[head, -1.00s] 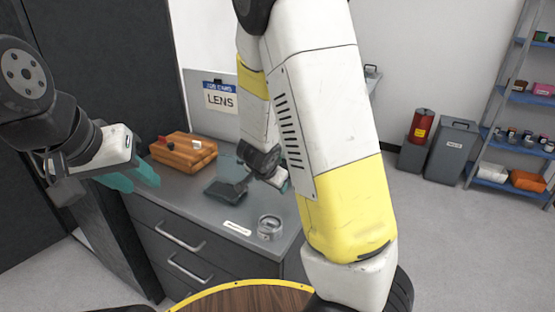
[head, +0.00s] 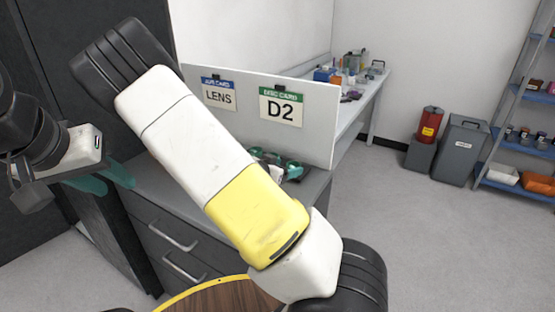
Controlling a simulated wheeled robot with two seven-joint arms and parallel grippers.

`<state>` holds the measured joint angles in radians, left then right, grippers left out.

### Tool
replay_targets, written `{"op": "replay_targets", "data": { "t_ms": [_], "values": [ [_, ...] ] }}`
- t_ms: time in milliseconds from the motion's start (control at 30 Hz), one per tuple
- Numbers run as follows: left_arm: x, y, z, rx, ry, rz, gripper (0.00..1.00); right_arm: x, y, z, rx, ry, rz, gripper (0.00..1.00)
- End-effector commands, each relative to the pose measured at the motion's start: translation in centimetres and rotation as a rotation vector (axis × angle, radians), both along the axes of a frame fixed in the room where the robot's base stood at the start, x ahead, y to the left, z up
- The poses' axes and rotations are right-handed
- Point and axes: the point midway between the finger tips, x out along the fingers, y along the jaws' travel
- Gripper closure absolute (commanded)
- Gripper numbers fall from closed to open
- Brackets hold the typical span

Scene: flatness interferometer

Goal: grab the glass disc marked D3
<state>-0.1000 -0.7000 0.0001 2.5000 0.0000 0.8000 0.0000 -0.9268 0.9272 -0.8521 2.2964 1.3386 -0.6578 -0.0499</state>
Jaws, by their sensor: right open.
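No disc marked D3 can be made out. A card reading D2 (head: 281,107) is clipped to the white panel behind the counter. My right arm crosses the middle and hides most of the countertop. My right gripper (head: 274,161) shows only in part past its edge, low over the counter's right end, in front of the panel. Its teal fingers are open, and I cannot tell what lies between them. My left gripper (head: 105,182) is at the left with its teal fingers apart and empty, in front of the counter's left side.
A LENS card (head: 219,94) hangs on the same panel. The grey counter (head: 315,195) has drawers below. A wooden surface with a yellow rim (head: 205,292) is at the bottom. Grey bins (head: 460,152) and blue shelves (head: 515,100) stand right, with open floor before them.

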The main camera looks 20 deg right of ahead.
Motion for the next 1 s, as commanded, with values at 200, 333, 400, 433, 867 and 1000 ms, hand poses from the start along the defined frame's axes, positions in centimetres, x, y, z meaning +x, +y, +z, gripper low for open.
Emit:
{"op": "replay_targets", "data": {
  "t_ms": [200, 333, 400, 433, 867, 1000],
  "values": [
    [0.0, 0.0, 0.0, 0.0, 0.0, 0.0, 0.64, 1.9, -2.3, -1.4, -0.001, 0.002, -0.002, 0.3],
    [0.0, 0.0, 0.0, 0.0, 0.0, 0.0, 0.64, 2.4, -2.8, -1.7, 0.001, 0.001, 0.0, 0.3],
    [0.0, 0.0, 0.0, 0.0, 0.0, 0.0, 0.64, 2.4, -2.9, -1.7, 0.001, 0.0, 0.001, 0.3],
    [0.0, 0.0, 0.0, 0.0, 0.0, 0.0, 0.64, 2.4, -2.9, -1.7, 0.001, 0.0, 0.001, 0.3],
    [0.0, 0.0, 0.0, 0.0, 0.0, 0.0, 0.64, 2.4, -2.8, -1.7, 0.002, 0.001, 0.001, 0.93],
    [0.0, 0.0, 0.0, 0.0, 0.0, 0.0, 0.64, 2.4, -2.8, -1.7, 0.002, 0.001, 0.001, 0.96]
  ]
}}
